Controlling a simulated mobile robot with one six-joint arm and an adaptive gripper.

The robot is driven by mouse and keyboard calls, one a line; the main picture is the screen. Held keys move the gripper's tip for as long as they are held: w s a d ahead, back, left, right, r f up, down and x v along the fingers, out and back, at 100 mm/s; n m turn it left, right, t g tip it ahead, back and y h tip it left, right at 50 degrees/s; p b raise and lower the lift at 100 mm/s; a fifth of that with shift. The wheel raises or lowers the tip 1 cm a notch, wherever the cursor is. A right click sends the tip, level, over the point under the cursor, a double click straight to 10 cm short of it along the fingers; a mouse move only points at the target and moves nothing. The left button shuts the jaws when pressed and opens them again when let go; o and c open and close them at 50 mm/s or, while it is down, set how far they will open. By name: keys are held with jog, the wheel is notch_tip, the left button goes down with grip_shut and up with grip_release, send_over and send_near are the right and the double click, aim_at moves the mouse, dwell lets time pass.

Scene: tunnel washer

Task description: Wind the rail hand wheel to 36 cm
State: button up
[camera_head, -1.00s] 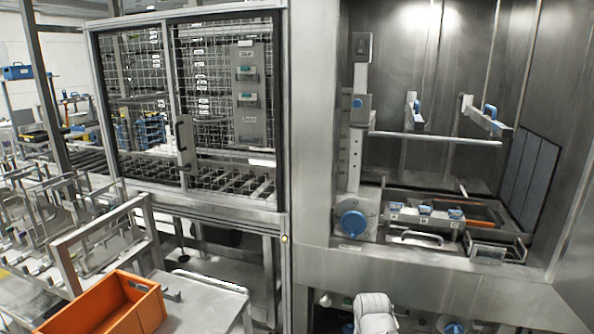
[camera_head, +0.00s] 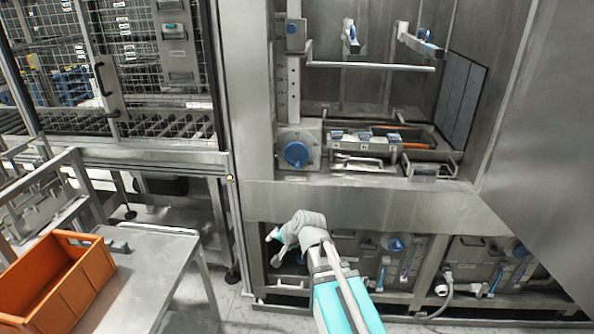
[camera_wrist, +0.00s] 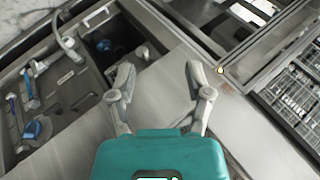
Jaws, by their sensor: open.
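The rail hand wheel (camera_head: 297,154) is a round blue knob on a grey plate at the foot of the upright scale post (camera_head: 293,88). The grey rail bar (camera_head: 370,66) runs to the right from the post, above the wheel. The scale marks are too small to read. My gripper (camera_wrist: 158,76) is open and empty, with its two fingers apart in the wrist view. In the head view my arm reaches up from the bottom, and its wrist is below the wheel and apart from it. I cannot make out the wheel in the wrist view.
A steel front ledge (camera_head: 350,208) lies below the wheel recess. Blue-handled fixtures (camera_head: 350,136) sit right of the wheel. Tanks and hoses (camera_head: 395,262) fill the lower bay. An orange crate (camera_head: 60,280) stands on a steel table (camera_head: 150,275) at left.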

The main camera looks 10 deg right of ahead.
jog(key=w+r+m+t+b, duration=0.2)
jog(key=w+r+m+t, duration=0.1)
jog(key=w+m+t, duration=0.3)
jog(key=w+r+m+t+b, duration=0.2)
jog(key=w+r+m+t, duration=0.15)
jog(key=w+m, duration=0.5)
jog(key=m+t+h+b, duration=0.2)
jog(key=m+h+b, duration=0.2)
jog(key=m+h, duration=0.9)
send_near(297, 168)
jog(key=s+r+m+y, duration=0.2)
jog(key=s+m+y, duration=0.1)
jog(key=m+y, duration=0.1)
jog(key=shift+w+d+f+m+g+h, duration=0.15)
jog(key=shift+d+f+m+g+h, duration=0.2)
jog(key=shift+m+h, duration=0.4)
jog(key=shift+w, duration=0.1)
jog(key=x, duration=1.3)
jog(key=shift+w+f, duration=0.1)
jog(key=shift+w, duration=0.25)
grip_shut()
